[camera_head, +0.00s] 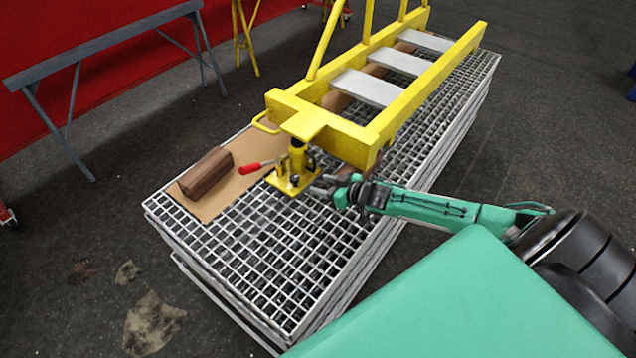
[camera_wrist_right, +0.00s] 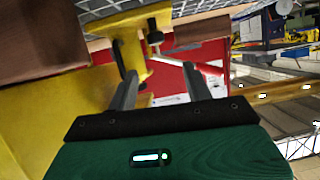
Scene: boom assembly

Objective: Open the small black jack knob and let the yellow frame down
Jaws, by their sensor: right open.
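The yellow frame (camera_head: 420,80) rests with its near end over a small yellow jack (camera_head: 297,160) with a red-tipped handle (camera_head: 250,168). The jack stands on the grating. A small dark spot low on the jack (camera_head: 294,179) may be the black knob; in the right wrist view a dark knob (camera_wrist_right: 154,38) shows on the yellow jack (camera_wrist_right: 130,28). My right gripper (camera_head: 326,187) is beside the jack's right side, under the frame's end. Its open fingers (camera_wrist_right: 160,72) point toward the jack, with nothing seen between them. My left gripper is not in view.
A brown block (camera_head: 206,172) lies on a cardboard sheet (camera_head: 236,190) left of the jack. The grating stack (camera_head: 290,270) has clear room at its near end. The yellow frame overhangs my right gripper closely. A grey trestle (camera_head: 110,40) stands behind at left.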

